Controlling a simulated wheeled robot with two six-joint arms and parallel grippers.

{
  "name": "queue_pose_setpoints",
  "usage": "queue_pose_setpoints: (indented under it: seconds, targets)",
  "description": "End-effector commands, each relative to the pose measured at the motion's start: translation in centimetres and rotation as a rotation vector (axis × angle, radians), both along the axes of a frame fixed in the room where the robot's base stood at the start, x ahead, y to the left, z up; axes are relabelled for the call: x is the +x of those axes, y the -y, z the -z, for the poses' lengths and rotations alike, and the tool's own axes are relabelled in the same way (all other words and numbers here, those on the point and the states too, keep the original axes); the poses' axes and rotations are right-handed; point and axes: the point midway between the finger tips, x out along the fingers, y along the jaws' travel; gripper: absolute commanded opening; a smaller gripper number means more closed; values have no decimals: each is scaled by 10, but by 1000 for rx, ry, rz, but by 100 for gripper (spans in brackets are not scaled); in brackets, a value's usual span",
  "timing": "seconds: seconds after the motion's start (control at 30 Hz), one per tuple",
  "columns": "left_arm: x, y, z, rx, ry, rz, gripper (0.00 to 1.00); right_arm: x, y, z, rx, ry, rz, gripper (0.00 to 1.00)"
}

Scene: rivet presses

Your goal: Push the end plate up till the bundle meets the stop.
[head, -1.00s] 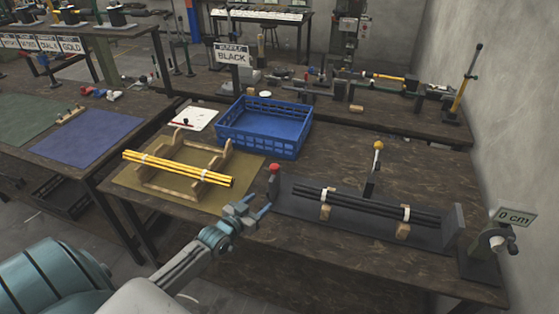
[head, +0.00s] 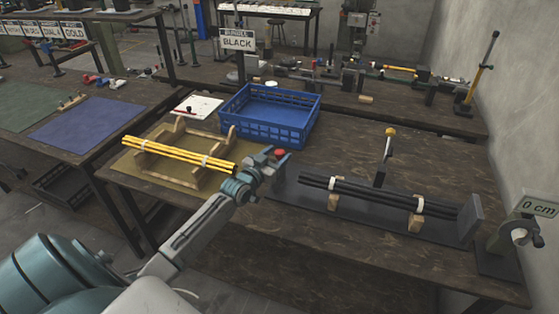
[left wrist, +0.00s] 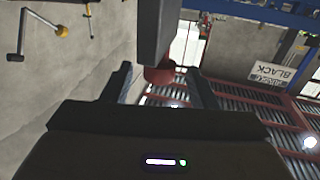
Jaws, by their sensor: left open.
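The black bundle (head: 360,193), tied with white bands, lies on wooden rests on a dark base. At its right end stands an upright grey plate (head: 471,218); I cannot tell whether they touch. At the left end of the base is a post with a red knob (head: 280,153), largely hidden by my left gripper (head: 272,158). That gripper is open at the knob. In the left wrist view the red knob (left wrist: 160,75) shows between the open fingers, below a dark grey block (left wrist: 156,30); contact is unclear. My right gripper is not in view.
A lever with a yellow knob (head: 390,132) stands behind the bundle. A "0 cm" sign (head: 535,206) is at the right. A yellow bundle (head: 180,154) in a wooden cradle and a blue crate (head: 268,128) lie left and behind. The table front is clear.

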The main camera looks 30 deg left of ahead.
Motion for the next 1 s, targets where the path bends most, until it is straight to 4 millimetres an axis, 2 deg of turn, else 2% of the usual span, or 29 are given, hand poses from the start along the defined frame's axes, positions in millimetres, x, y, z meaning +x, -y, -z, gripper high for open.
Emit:
queue_pose_setpoints:
  seconds: [0.2,0.5,0.77,0.9,1.0]
  targets:
    - [16,1,0,-2,1,1,53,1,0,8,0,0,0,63]
    - [17,1,-1,0,-1,1,53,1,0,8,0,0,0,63]
    - [17,1,-1,0,-1,1,2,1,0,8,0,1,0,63]
    - [17,2,-1,-1,-1,1,0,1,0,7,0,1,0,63]
    - [19,12,-2,-3,0,1,0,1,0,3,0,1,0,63]
